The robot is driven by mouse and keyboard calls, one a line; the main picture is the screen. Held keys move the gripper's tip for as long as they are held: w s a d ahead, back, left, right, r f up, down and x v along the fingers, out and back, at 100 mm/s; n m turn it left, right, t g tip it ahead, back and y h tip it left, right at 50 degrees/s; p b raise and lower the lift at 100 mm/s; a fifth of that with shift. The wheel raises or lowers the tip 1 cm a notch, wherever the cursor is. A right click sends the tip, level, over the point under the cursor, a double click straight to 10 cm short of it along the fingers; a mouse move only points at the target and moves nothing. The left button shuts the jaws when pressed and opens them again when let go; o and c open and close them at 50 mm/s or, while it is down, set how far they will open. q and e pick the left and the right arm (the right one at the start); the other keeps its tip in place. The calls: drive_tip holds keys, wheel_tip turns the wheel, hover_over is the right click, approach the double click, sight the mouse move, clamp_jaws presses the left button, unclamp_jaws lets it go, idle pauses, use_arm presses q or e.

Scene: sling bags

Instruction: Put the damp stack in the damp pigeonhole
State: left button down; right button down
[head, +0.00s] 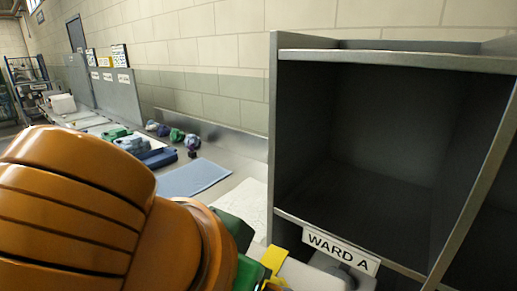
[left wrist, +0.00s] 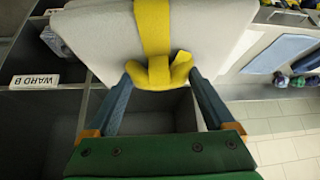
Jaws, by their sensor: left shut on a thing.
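A pale grey-white stack (left wrist: 105,38) with a yellow band (left wrist: 153,28) tied around it fills the top middle of the left wrist view. My left gripper (left wrist: 160,74) is shut on its yellow band at the bulky knot. In the head view a yellow part of the band (head: 273,260) and a pale edge of the stack (head: 300,275) show beyond my green gripper body, below the cabinet front. An empty dark pigeonhole (head: 365,140) above the WARD A label (head: 340,250) stands to the right. No label reading damp is legible. My right gripper is out of view.
A WARD B label (left wrist: 35,80) is at the left of the wrist view. The grey cabinet wall (head: 275,130) rises close to my left arm. A long bench at the back left holds a blue mat (head: 195,178) and several folded cloths (head: 143,148).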

use_arm(q)
drive_tip(key=w+a+f+n, duration=0.1)
drive_tip(key=a, duration=0.1)
drive_tip(key=w+a+f+n+y, duration=0.1)
drive_tip(key=w+a+f, duration=0.1)
drive_tip(key=a, duration=0.1)
drive_tip(key=w+a+f+n, duration=0.1)
drive_tip(key=a, duration=0.2)
drive_tip(key=shift+w+a+f+n+t+y, duration=0.2)
drive_tip(key=shift+a+n+t+y, duration=0.1)
drive_tip(key=shift+t+y, duration=0.1)
drive_tip(key=a+f+n+y, duration=0.1)
drive_tip(key=a+f+n, duration=0.1)
drive_tip(key=a+f, duration=0.2)
drive_tip(key=shift+a, duration=1.2)
drive_tip(key=shift+w+f, duration=0.1)
